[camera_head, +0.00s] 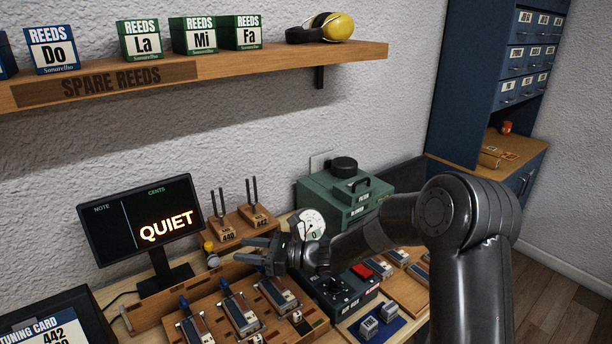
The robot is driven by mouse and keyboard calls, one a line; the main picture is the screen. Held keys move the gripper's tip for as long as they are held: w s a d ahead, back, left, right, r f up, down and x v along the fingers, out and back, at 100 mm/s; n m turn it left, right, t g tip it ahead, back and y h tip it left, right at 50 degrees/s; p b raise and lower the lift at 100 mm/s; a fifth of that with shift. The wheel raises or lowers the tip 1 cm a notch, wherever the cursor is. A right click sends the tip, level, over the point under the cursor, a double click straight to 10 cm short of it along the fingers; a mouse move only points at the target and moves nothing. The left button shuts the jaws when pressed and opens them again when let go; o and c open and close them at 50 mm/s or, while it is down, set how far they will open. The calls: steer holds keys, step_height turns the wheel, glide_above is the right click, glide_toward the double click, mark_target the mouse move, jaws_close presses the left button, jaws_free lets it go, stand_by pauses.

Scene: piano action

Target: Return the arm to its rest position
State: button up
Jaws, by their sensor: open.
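My gripper (258,251) is open and appears empty. It is above the back part of the wooden reed rack (172,307), near the middle of the bench. My arm reaches in from the right, with its elbow raised and its forearm stretched left toward the bench. The gripper and forearm hide parts of the rack's back edge and of the bench behind.
A monitor (140,226) reading QUIET stands at the left. Two tuning forks (221,206) stand behind the gripper. A round gauge (312,224) and a green box (345,197) are close beside the forearm. A wooden shelf (345,62) hangs above, with clear space below it.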

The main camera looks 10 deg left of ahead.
steer(key=s+d+r+n+t+h, duration=0.2)
steer(key=s+d+n+h, duration=0.4)
steer(key=d, duration=0.7)
steer(key=s+d+r+n+t+h, duration=0.1)
steer(key=s+d+r+n+h, duration=0.4)
steer(key=s+d, duration=0.6)
steer(key=s+d+r+n+t+h, duration=0.2)
steer(key=s+d+r+n+h, duration=0.2)
steer(key=s+d, duration=0.5)
steer(key=d+n+h, duration=0.2)
steer(key=d, duration=0.3)
steer(key=shift+d+n+t+h, duration=0.3)
steer(key=shift+d+n+h, duration=0.05)
steer(key=shift+n+h, duration=0.05)
steer(key=shift+c, duration=0.5)
